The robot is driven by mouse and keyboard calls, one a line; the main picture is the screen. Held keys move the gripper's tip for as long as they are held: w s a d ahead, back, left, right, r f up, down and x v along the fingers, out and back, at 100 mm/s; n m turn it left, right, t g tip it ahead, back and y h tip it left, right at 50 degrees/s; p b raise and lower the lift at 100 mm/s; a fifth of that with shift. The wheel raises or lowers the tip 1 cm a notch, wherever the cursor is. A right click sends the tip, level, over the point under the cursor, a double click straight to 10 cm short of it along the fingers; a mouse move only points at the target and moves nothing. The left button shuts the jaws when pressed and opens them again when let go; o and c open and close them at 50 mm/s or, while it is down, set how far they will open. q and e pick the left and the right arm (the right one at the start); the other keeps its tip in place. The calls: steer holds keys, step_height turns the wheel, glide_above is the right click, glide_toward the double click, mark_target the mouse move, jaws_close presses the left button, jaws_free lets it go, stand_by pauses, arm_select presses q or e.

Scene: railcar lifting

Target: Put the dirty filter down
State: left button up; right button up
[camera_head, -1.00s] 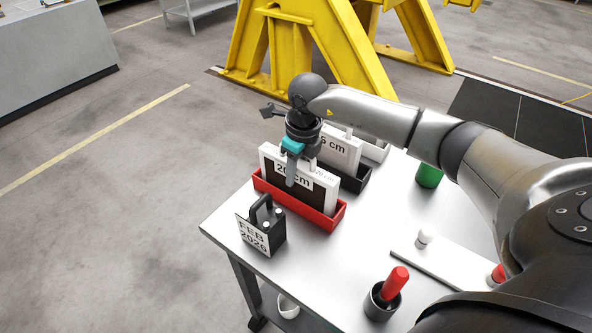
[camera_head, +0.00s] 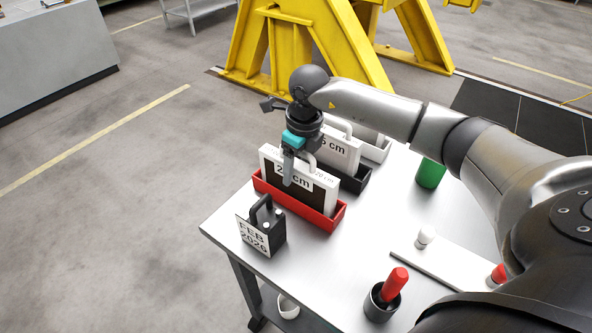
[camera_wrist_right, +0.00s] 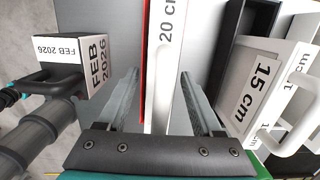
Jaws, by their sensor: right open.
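A white-framed filter (camera_head: 325,182) with a dark face, a top handle and a "20 cm" label stands upright in the red tray (camera_head: 320,217). My right gripper (camera_head: 288,182) is over the tray at the filter's left part, pointing down. In the right wrist view the open fingers (camera_wrist_right: 159,74) are on either side of the white filter edge (camera_wrist_right: 160,95), with visible gaps. The lower part of the filter is hidden by the tray wall. My left gripper is in neither view.
A black block marked "FEB 2026" (camera_head: 252,237) stands in front of the red tray. Behind are a "15 cm" filter (camera_head: 342,153) in a black tray (camera_head: 358,180) and a white tray. A red-handled tool (camera_head: 396,281) stands in a dark cup. The table's left corner is bare.

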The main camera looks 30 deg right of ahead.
steer(key=r, duration=0.7)
steer(key=s+r, duration=0.1)
steer(key=r, duration=0.2)
steer(key=shift+s+d+r, duration=0.1)
steer(key=shift+d+r, duration=0.05)
steer(key=shift+d, duration=0.1)
stand_by(1.5)
